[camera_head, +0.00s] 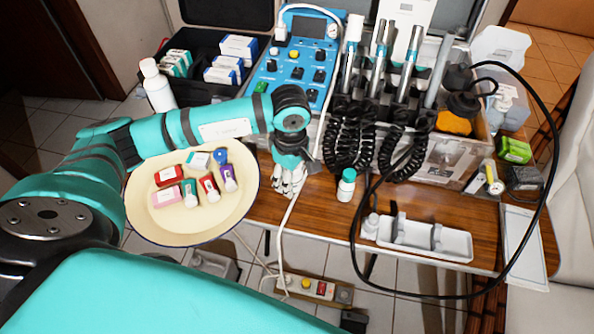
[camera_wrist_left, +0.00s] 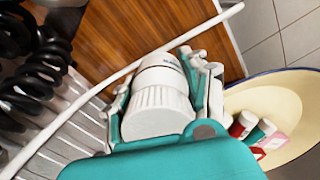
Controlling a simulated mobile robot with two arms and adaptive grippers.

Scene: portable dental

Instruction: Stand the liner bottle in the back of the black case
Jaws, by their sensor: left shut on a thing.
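My left gripper (camera_head: 288,182) hangs over the table's front left part, fingers down. In the left wrist view it is shut on a small white bottle with a ribbed white cap, the liner bottle (camera_wrist_left: 160,108). In the head view the gripper mostly hides this bottle. The black case (camera_head: 207,95) stands open at the back left, behind and left of the gripper. It holds green-and-white boxes (camera_head: 175,62) and blue-and-white boxes (camera_head: 225,70). My right gripper is not in view.
A tall white bottle (camera_head: 157,86) stands at the case's left front. A blue control panel (camera_head: 292,62) is right of the case. A cream bowl (camera_head: 140,215) holds several small items. A green-capped bottle (camera_head: 346,186), coiled black hoses (camera_head: 350,140) and a white tray (camera_head: 455,243) are to the right.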

